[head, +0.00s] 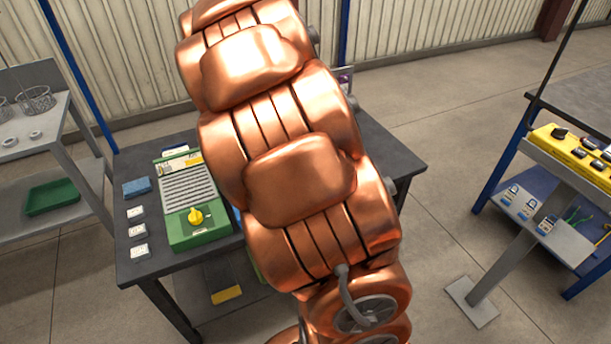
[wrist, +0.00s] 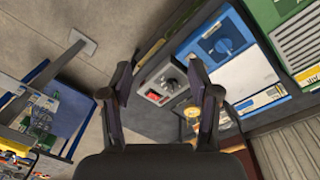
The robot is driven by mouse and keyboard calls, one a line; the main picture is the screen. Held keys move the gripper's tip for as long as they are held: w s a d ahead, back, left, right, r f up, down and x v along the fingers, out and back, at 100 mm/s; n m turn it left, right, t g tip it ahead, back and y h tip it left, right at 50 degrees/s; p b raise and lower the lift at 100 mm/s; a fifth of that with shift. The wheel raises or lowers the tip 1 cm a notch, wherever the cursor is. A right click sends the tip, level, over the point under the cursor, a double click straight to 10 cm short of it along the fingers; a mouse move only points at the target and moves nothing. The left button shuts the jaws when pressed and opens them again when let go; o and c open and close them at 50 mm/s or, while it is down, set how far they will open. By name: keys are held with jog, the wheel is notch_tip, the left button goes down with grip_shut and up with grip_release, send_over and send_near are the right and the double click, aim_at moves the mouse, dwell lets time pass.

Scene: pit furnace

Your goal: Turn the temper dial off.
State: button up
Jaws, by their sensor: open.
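In the wrist view my gripper (wrist: 161,70) is open, with its two dark fingers apart and nothing between them. Beyond and between the fingers is a grey unit (wrist: 147,87) with a dark round knob (wrist: 169,84) and a red part (wrist: 153,97). The gripper looks apart from it. In the head view a green unit (head: 196,236) with a yellow knob (head: 195,216) stands on the dark table. No label reading temper is legible, so I cannot tell which knob is the temper dial. My copper arm hides the grey unit and my gripper in the head view.
A blue unit (wrist: 217,46) sits beside the grey one in the wrist view. The dark table (head: 141,265) also holds a blue sponge-like block (head: 137,187) and several white tags. A yellow control box (head: 572,149) stands on a post at right. The floor between is clear.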

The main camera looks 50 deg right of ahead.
jog(key=w+d+f+m, duration=0.2)
jog(key=w+d+f, duration=0.1)
jog(key=d, duration=0.3)
jog(key=w+d+f+m, duration=0.3)
jog(key=d+f, duration=0.2)
jog(key=d, duration=0.1)
jog(key=w+d+f+m, duration=0.2)
jog(key=w+d+f, duration=0.1)
jog(key=d+f, duration=0.2)
jog(key=shift+d+t+y, duration=0.3)
jog(key=shift+d+t, duration=0.1)
jog(key=shift+d, duration=0.3)
jog(key=shift+d+f, duration=0.1)
jog(key=shift+f, duration=0.45)
jog(key=shift+f+p, duration=0.95)
jog(key=shift+f, duration=2.6)
jog(key=c, duration=1.2)
